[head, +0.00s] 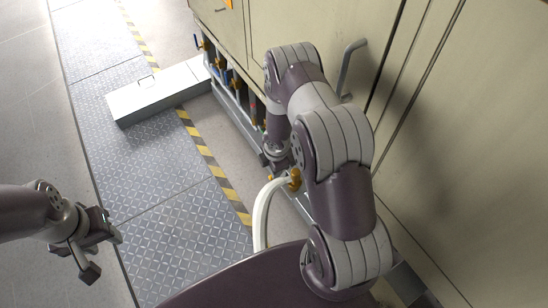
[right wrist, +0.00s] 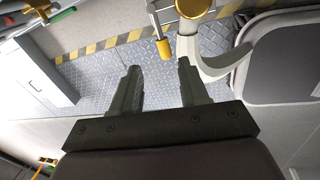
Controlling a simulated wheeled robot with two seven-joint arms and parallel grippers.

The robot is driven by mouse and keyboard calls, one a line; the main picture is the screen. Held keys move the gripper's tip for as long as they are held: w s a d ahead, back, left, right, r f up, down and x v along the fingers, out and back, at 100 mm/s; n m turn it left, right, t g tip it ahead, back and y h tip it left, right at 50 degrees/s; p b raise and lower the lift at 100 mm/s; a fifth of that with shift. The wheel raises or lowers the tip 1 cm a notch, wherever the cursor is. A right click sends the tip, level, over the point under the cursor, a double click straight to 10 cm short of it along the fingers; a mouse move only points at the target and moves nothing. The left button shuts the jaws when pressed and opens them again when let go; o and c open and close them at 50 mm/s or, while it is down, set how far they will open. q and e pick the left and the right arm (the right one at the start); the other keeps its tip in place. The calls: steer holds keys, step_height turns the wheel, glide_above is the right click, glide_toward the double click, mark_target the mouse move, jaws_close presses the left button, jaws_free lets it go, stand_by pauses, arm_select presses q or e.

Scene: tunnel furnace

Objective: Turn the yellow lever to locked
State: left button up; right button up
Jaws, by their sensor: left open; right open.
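In the right wrist view, a yellow-gripped lever (right wrist: 163,48) hangs from a valve beside a white curved pipe (right wrist: 215,68). My right gripper (right wrist: 158,76) is open and empty. In that picture the yellow grip lies just beyond the fingertips, between their lines; I cannot tell the exact distance. In the head view, the white pipe (head: 260,215) ends at a yellow fitting (head: 294,180), partly covered by my right arm. The right gripper's fingers are hidden there. My left gripper (head: 103,254) is open and empty at the lower left, far from the lever.
A beige cabinet wall (head: 450,130) with a grey handle (head: 349,66) stands on the right. Several small valves and pipes line its foot. A light grey box (head: 160,92) lies across the metal walkway (head: 175,220). A yellow-black stripe (head: 205,150) edges the walkway. The floor at left is clear.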

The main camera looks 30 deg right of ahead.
step_height(320, 180, up, 7)
steer(key=s+p, duration=0.1)
steer(key=p, duration=0.1)
steer(key=shift+s, duration=0.1)
